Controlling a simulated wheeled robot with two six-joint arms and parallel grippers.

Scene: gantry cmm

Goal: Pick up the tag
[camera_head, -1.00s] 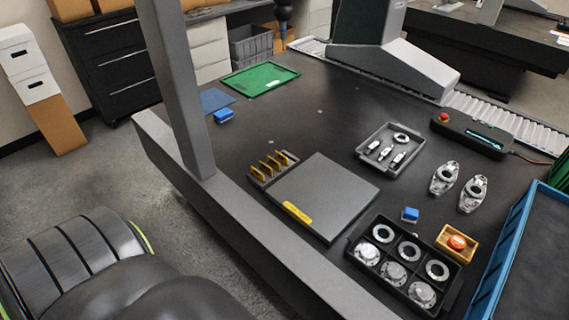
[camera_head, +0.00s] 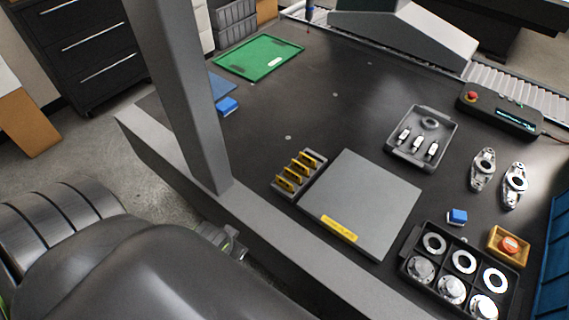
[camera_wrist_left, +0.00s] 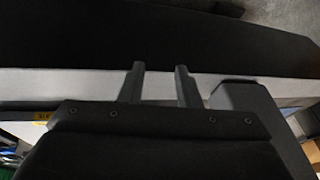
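Several yellow tags (camera_head: 290,178) stand upright in slots of a small grey rack (camera_head: 283,193) on the dark table, left of a flat grey plate (camera_head: 371,198). My left gripper (camera_wrist_left: 160,84) shows two fingers apart with nothing between them in the left wrist view. In the head view, part of what looks like this gripper (camera_head: 236,243) shows past my arm, beside the table's near edge and short of the rack. My arm hides most of it. My right gripper is in neither view.
A grey post (camera_head: 183,100) rises from the near rail (camera_head: 270,238), left of the rack. A black tray of round parts (camera_head: 407,262) lies right of the plate. A green tray (camera_head: 235,62) lies farther back. The table's middle is clear.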

